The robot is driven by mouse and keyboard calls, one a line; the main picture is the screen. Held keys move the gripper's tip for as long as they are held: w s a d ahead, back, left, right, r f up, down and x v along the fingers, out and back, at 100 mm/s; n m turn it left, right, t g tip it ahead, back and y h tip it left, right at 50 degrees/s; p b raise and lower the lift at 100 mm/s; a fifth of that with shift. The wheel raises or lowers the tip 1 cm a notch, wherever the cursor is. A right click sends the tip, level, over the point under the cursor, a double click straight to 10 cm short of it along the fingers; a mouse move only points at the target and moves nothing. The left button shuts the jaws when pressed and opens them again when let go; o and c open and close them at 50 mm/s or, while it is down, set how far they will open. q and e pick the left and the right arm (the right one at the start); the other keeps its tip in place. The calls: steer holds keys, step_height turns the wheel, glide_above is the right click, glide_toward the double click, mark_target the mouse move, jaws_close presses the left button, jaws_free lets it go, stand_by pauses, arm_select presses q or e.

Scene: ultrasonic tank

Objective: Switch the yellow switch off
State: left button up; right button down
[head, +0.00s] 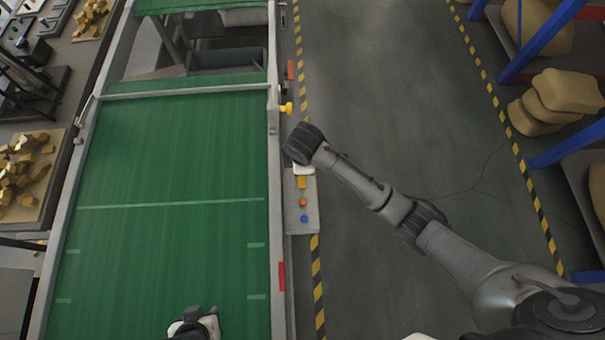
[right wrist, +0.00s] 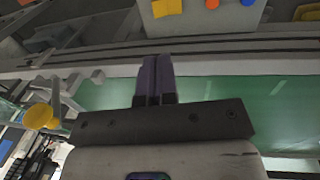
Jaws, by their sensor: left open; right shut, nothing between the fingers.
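The yellow switch (head: 301,183) sits on a pale control panel (head: 303,226) beside the conveyor's right rail. It also shows at the top edge of the right wrist view (right wrist: 166,8), partly cut off, so its setting cannot be told. An orange-red button (head: 303,202) and a blue button (head: 304,218) are in line with it. My right gripper (right wrist: 155,78) is shut and empty, its dark fingers apart from the switch in that view. In the head view the right wrist hides its fingers, near the panel's far end. My left gripper (head: 200,314) is open above the belt at the bottom edge.
A green conveyor belt (head: 165,160) with metal rails fills the left. A round yellow knob (head: 287,107) sticks out from the rail beyond the panel. Trays of brassy pieces (head: 22,180) stand at far left. Shelves with brown sacks (head: 562,92) stand at right. The floor between is clear.

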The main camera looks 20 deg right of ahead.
mark_target(303, 178)
steer(key=f, duration=0.4)
steer(key=w+f, duration=0.1)
steer(key=f, duration=0.4)
steer(key=w+f, duration=0.1)
steer(key=f, duration=0.4)
steer(key=shift+d+b, duration=0.3)
steer(key=shift+b, duration=0.05)
